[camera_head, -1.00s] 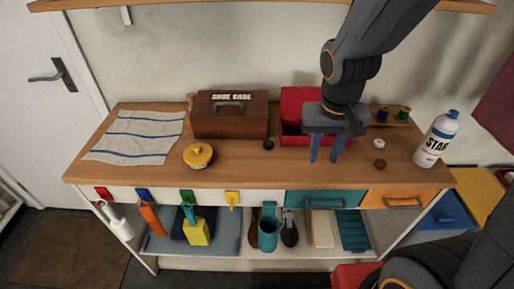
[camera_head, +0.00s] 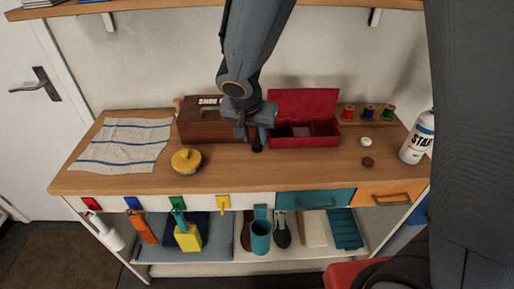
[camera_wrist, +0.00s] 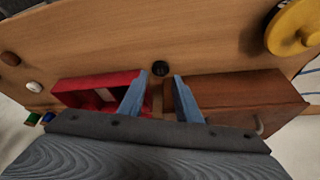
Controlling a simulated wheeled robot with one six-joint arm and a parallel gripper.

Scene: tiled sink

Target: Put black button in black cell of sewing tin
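The black button (camera_head: 257,148) lies on the wooden top between the brown box and the red sewing tin (camera_head: 318,142). The tin's lid is raised, and its inside shows dark cells and a whitish one; I cannot tell which cell is the black one. My gripper (camera_head: 252,137) is over the button area, pointing down. In the wrist view my gripper (camera_wrist: 159,77) is open and empty. The black button (camera_wrist: 160,68) shows just beyond the gap between its fingertips, apart from both. The sewing tin (camera_wrist: 78,84) is left of the fingers there.
The brown shoe care box (camera_head: 200,128) stands close on the left. A yellow round tin (camera_head: 186,160) and a striped cloth (camera_head: 122,145) lie further left. A white button (camera_head: 366,141), a brown button (camera_head: 368,162), thread spools (camera_head: 369,112) and a spray bottle (camera_head: 416,142) are at right.

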